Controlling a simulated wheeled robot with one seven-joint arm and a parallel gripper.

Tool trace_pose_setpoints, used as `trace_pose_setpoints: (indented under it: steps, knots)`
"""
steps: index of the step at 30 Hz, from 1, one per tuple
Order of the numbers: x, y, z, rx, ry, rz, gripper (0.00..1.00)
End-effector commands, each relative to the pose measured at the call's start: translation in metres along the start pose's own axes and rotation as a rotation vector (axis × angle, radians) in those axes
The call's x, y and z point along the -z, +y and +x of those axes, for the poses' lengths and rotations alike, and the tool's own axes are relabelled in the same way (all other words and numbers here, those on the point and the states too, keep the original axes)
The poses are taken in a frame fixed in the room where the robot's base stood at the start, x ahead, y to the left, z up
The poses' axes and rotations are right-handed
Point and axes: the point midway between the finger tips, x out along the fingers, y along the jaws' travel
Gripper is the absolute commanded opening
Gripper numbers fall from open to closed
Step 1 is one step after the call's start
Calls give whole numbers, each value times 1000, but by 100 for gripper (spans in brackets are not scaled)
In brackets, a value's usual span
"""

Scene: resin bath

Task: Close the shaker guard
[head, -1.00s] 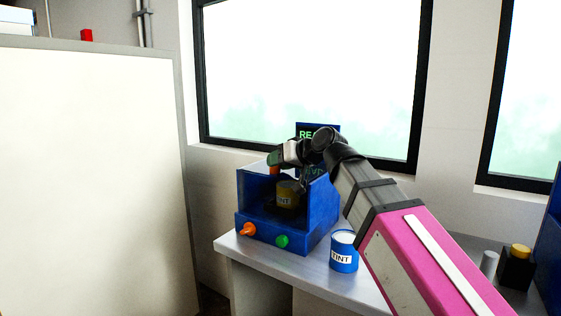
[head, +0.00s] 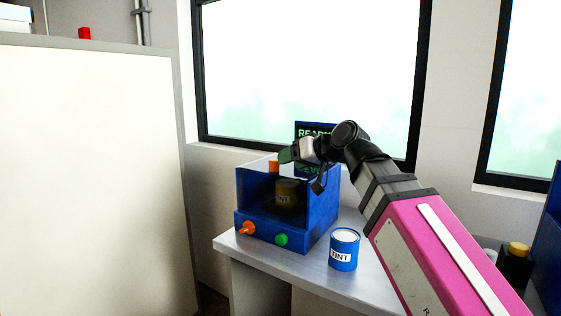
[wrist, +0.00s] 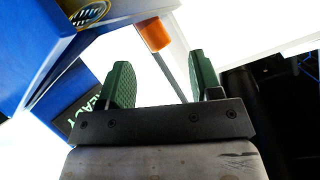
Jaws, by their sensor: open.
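The blue shaker (head: 322,222) stands on the bench below the window. Its front looks dark and see-through, and a tint can (head: 287,194) shows inside. I cannot tell for sure how far down the guard sits. An orange grip (head: 273,166) is at the shaker's top front edge. My gripper (head: 287,156) is just above and beside this grip. In the wrist view, my gripper (wrist: 162,78) is open with green fingers apart. The orange grip (wrist: 154,34) shows beyond the fingertips, between them in the picture, not clasped.
An orange knob (head: 247,228) and a green button (head: 281,239) are on the shaker's front base. A READY display (head: 312,131) stands behind. A blue tint can (head: 344,250) stands on the bench (head: 305,277) to the right. A large pale panel (head: 90,170) fills the left.

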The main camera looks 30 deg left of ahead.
Motion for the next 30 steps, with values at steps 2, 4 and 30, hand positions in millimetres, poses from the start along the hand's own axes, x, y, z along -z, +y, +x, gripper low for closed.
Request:
trace_pose_setpoints:
  steps: [2, 4, 30]
  knots:
    - [2, 0, -15, 0, 9, -2, 58]
    - [5, 0, -26, 1, 15, -3, 58]
    - [12, 0, -48, 3, 27, -6, 58]
